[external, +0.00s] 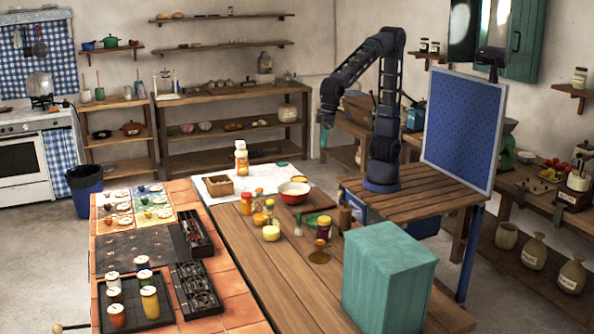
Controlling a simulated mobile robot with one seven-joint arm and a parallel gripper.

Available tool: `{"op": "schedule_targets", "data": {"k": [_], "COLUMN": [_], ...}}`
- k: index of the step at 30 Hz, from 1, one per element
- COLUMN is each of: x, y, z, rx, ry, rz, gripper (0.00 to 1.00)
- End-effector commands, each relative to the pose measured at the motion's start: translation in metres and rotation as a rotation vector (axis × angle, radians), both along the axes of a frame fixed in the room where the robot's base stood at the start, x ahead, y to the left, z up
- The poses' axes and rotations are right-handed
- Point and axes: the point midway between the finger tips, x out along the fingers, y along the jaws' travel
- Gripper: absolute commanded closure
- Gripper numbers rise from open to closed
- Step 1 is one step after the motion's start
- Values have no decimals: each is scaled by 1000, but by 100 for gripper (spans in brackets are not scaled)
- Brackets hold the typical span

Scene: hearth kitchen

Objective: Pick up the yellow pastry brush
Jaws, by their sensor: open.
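My gripper (325,119) hangs at the end of my raised dark arm, left of the arm's base. It is open, points down and is well above and behind the wooden table, touching nothing. I cannot make out a yellow pastry brush for certain.
A large teal box (388,283) stands at the table's right front. A red-rimmed bowl (294,192), a wooden box (218,186) and a white bottle (241,160) are farther back. A blue pegboard (462,128) stands right of my arm. The wooden table's front (285,290) is clear.

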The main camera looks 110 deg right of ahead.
Motion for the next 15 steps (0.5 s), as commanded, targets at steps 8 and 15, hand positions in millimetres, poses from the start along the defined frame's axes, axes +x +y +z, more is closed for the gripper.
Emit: {"op": "schedule_targets", "data": {"k": [8,15], "x": [37,51], "y": [96,183], "z": [-41,-88], "rx": [-8,-25], "ry": [50,76], "rz": [-95,-183], "gripper": [51,51]}}
